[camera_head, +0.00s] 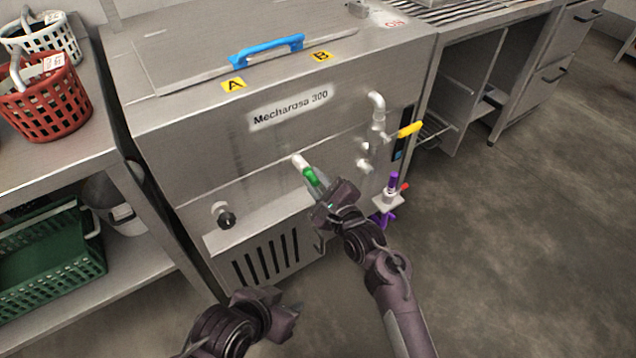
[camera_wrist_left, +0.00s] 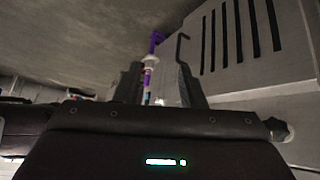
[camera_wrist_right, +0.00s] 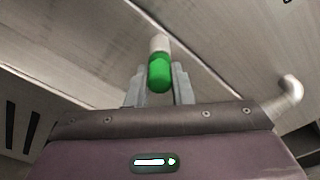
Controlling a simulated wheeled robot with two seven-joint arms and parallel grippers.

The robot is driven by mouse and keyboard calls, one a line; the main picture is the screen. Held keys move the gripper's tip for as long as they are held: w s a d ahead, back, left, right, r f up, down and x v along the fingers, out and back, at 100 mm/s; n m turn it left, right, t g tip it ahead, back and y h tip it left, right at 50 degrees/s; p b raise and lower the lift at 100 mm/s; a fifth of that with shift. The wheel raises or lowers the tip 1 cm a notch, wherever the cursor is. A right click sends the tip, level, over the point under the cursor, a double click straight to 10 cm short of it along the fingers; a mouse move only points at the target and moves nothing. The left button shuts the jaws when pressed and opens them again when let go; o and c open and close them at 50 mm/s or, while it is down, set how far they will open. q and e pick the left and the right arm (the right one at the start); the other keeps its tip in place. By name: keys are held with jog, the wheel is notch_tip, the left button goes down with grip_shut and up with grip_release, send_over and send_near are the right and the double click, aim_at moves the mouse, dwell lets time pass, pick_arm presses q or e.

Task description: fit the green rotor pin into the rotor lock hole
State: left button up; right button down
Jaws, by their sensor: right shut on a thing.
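The green rotor pin (camera_head: 311,178) is a short green cylinder in my right gripper (camera_head: 321,192), in front of the machine's steel face. In the right wrist view the pin (camera_wrist_right: 159,74) stands out between the two fingers (camera_wrist_right: 158,88), which are shut on it. A whitish end (camera_head: 299,161) lies beyond the green part, toward the machine. I cannot tell whether it is the pin's tip or a separate fitting. The rotor lock hole cannot be made out. My left gripper (camera_head: 294,311) is low in front of the machine, empty, its fingers (camera_wrist_left: 160,85) apart.
A purple-topped stand (camera_head: 392,192) is to the right. Floor at right is clear.

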jog(key=c, duration=1.2)
grip_release()
jog(key=shift+a, duration=0.1)
